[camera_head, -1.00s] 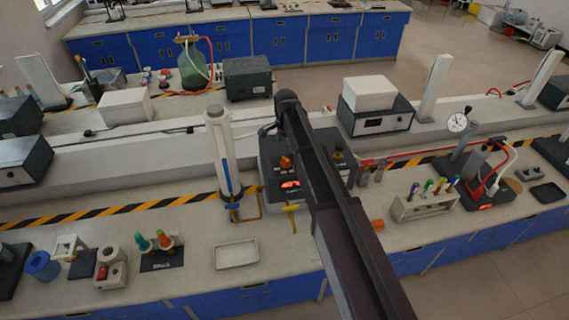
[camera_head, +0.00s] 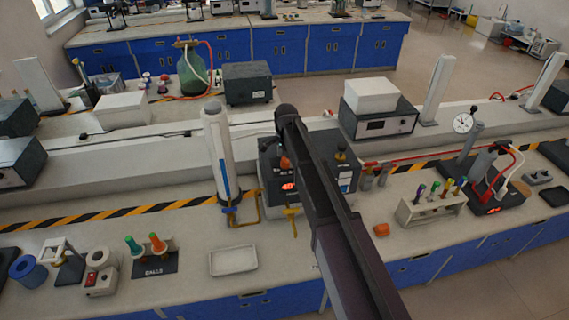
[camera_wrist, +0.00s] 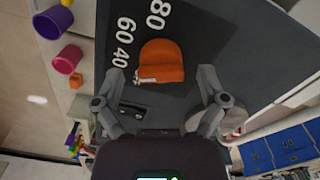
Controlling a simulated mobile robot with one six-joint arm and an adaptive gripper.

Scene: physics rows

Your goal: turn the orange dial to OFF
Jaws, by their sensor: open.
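The orange dial (camera_wrist: 160,62) sits on a dark panel in the wrist view, with white numbers 80, 60 and 40 printed around its left side. A pale mark shows on its lower left edge. My gripper (camera_wrist: 161,82) is open, one finger on each side of the dial, with gaps between them and it. In the head view the dial (camera_head: 285,162) shows on the front of a dark instrument box (camera_head: 268,172), partly covered by my arm. An OFF mark is not readable. My gripper is hidden behind my arm in the head view.
The box has a lit red display (camera_head: 289,186) and a second, yellowish knob (camera_head: 341,156). A white column (camera_head: 218,150) stands left of it. A white tray (camera_head: 233,260) lies in front, and a tube rack (camera_head: 430,208) is to the right.

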